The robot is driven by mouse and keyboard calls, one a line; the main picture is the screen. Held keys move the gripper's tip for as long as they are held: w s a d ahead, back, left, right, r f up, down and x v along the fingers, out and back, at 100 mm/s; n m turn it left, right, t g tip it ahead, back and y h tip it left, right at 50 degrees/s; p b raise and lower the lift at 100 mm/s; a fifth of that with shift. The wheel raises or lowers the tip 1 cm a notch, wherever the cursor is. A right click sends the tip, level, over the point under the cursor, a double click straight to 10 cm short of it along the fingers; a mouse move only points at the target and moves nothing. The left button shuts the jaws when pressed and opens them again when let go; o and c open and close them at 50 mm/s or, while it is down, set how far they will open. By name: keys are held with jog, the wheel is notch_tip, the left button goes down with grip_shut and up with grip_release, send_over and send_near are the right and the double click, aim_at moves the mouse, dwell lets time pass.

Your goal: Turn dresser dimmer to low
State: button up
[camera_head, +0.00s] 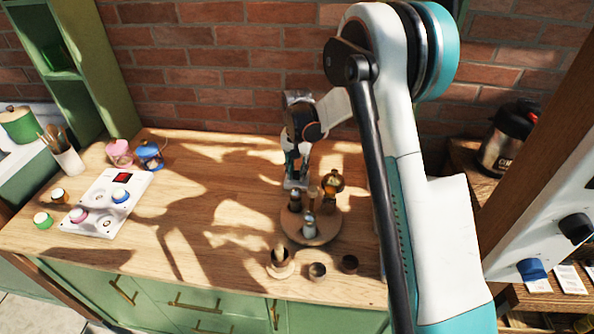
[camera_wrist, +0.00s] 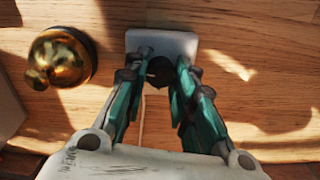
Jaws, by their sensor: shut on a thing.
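In the wrist view, a small white box (camera_wrist: 186,43) with a dark round knob (camera_wrist: 159,72) sits on the wooden surface; I take this to be the dresser dimmer. My gripper (camera_wrist: 162,66) has its teal fingers on both sides of the knob and is shut on it. In the head view, my gripper (camera_head: 297,164) reaches down to the dresser top near its back. The dimmer is mostly hidden there, with a bit of its white box (camera_head: 294,184) below the fingers. The knob's setting cannot be read.
A rounded brass object (camera_wrist: 60,58) stands left of the gripper in the wrist view. A round wooden tray (camera_head: 318,236) with small items is close in front. Small cups (camera_head: 317,271) stand at the front edge. A white panel (camera_head: 106,203) with coloured pieces lies left; the middle-left is clear.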

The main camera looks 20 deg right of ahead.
aim_at(297, 173)
jog(key=n, duration=0.5)
jog(key=shift+n, duration=2.6)
jog(key=o, duration=1.1)
notch_tip(297, 173, up, 12)
